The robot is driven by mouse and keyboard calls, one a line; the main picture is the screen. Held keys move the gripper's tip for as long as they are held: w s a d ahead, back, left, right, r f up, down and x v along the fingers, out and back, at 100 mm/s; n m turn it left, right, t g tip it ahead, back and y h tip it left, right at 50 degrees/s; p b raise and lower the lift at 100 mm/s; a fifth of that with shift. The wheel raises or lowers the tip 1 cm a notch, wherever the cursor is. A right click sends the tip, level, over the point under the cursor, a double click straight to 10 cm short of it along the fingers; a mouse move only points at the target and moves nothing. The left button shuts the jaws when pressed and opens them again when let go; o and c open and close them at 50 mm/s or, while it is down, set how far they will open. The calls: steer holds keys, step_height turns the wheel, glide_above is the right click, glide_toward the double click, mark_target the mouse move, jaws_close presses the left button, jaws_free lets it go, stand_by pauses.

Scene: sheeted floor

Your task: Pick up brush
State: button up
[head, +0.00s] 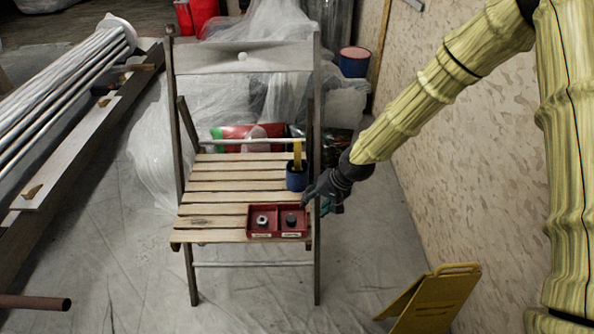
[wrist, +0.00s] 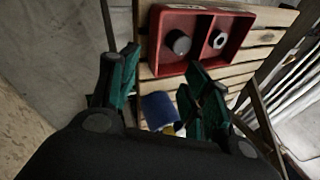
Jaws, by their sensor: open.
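A yellow upright strip (head: 297,152), which looks like the brush, stands in a blue cup (head: 296,179) on the right side of the wooden chair seat (head: 225,185). Its bristles cannot be made out. In the wrist view the blue cup (wrist: 157,108) shows between the fingers, partly hidden, with a bit of yellow (wrist: 179,127) below it. My gripper (head: 318,200) is at the right edge of the seat, just right of the cup and apart from it. In the wrist view its green-padded fingers (wrist: 163,85) are spread, with nothing held.
A red two-part tray (head: 277,234) with a nut and a dark round piece sits at the seat's front right, close to my gripper. The chair back (head: 242,58) rises behind. A yellow floor sign (head: 435,298) stands front right. The wall (head: 480,150) is at the right.

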mark_target(298, 147)
steer(key=w+a+r+m+t+y+b, duration=0.1)
steer(key=w+a+m+t+y+b, duration=0.2)
steer(key=a+m, duration=0.35)
steer(key=w+a+r+m+t+y+b, duration=0.1)
steer(key=w+a+m+t+y+b, duration=0.1)
steer(key=a+m+t+b, duration=0.35)
steer(key=w+d+r+m+t+h+b, duration=0.1)
steer(key=d+r+m+t+h+b, duration=0.25)
steer(key=m, duration=0.75)
steer(key=w+d+r+m+t+h+b, duration=0.1)
steer(key=w+d+m+t+h+b, duration=0.2)
steer(key=m+h, duration=0.5)
steer(key=shift+w+r+m+t+y+b, duration=0.15)
steer(key=shift+w+m+y+b, duration=0.35)
steer(key=shift+w, duration=1.85)
steer(key=shift+w+f+m+t+y+b, duration=0.25)
steer(key=shift+w+m+y, duration=0.45)
steer(key=shift+w, duration=1.6)
steer(key=shift+r, duration=0.2)
jaws_close()
